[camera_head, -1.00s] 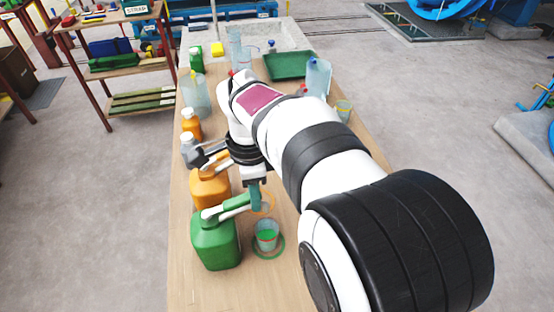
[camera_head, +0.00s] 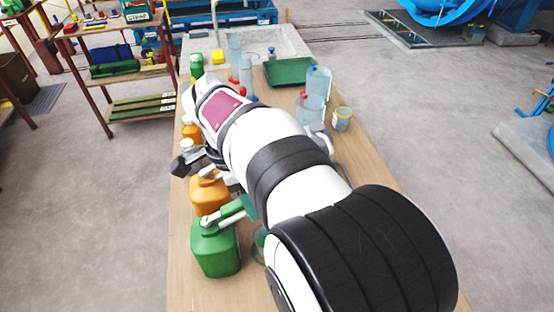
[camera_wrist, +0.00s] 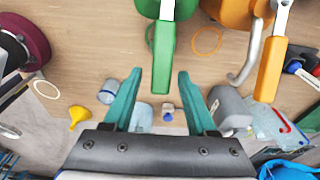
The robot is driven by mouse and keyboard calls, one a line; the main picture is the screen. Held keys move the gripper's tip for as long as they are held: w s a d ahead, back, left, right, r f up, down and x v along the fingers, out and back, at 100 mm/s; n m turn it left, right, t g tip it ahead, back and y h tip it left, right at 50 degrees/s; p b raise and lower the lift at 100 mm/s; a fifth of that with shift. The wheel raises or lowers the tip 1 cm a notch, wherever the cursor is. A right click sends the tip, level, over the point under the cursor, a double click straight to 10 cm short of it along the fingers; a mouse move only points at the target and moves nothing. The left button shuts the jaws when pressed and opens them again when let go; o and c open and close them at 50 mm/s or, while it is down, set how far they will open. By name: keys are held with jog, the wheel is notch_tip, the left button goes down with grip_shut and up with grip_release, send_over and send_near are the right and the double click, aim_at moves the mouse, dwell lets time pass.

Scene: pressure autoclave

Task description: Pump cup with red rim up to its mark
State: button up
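The green jug (camera_head: 215,247) stands at the table's near left with a green pump lever (camera_head: 232,209) and white spout on top. In the wrist view the green lever (camera_wrist: 163,60) points down the picture between my two teal fingers. My gripper (camera_wrist: 158,75) is open, with a gap on each side of the lever; I cannot tell their height difference. In the head view my arm hides most of the gripper. The cup is hidden behind my arm; only part of a green ring (camera_head: 257,247) on the table shows beside the jug.
An orange jug (camera_head: 208,195) stands just behind the green one; its pump (camera_wrist: 270,65) is close to my gripper in the wrist view. A grey-handled bottle (camera_head: 186,160), clear jugs (camera_head: 318,82) and a green tray (camera_head: 290,71) stand farther back.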

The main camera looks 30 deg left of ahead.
aim_at(238, 202)
notch_tip(238, 202, up, 16)
jog(key=s+a, duration=0.1)
jog(key=shift+s+a+f, duration=0.15)
jog(key=shift+s+a, duration=0.15)
jog(key=shift+a, duration=0.05)
